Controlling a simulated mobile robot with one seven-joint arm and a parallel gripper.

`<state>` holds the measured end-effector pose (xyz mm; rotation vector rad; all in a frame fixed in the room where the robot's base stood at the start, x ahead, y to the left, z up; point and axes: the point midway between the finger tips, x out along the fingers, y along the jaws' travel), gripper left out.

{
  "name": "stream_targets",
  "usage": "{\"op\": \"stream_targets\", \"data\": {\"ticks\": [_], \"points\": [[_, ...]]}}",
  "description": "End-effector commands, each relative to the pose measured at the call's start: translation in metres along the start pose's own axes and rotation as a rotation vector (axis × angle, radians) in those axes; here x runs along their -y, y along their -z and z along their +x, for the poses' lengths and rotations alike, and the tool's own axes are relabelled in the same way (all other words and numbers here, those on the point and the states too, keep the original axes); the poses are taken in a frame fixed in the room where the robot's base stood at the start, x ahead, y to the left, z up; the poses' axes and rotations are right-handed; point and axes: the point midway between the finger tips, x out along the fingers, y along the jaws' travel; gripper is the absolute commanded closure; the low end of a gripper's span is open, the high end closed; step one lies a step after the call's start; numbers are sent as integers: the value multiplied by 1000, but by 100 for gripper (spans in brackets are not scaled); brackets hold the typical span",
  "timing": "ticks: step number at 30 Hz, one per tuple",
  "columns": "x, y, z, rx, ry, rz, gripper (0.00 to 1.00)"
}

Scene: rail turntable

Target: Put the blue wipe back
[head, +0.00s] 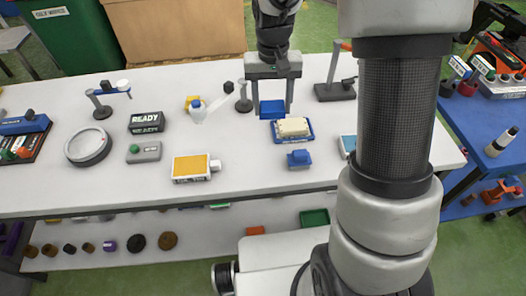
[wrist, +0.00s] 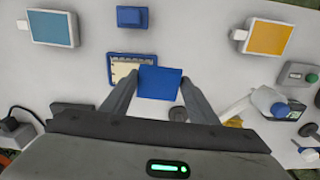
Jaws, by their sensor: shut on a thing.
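The blue wipe (head: 271,109) is a flat blue piece between the fingers of my gripper (head: 272,113), which is shut on it. In the wrist view, the wipe (wrist: 160,83) spans the space between the two fingertips and covers part of a blue-rimmed tray (wrist: 109,60). The tray holds a cream, sponge-like pad (wrist: 122,72). In the head view, the tray (head: 311,136) lies just right of and nearer than my gripper. I cannot tell how high the wipe is above the table.
A small blue block (head: 299,159) sits in front of the tray. A stand (head: 335,91) is at right.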

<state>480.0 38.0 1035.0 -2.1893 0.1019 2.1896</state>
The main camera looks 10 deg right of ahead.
Motion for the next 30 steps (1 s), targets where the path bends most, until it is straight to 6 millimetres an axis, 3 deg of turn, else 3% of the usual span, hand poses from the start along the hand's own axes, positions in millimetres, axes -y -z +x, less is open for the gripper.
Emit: {"op": "stream_targets", "data": {"ticks": [1,6,12,16,22,30], "points": [[14,-14,8,-4,-3,-20,64],[45,-60,11,-5,-2,-51,64],[62,-96,13,-2,12,-69,64],[65,-104,26,4,15,-72,64],[65,-104,63,5,14,-70,64],[66,-104,86,3,15,-70,64]]}}
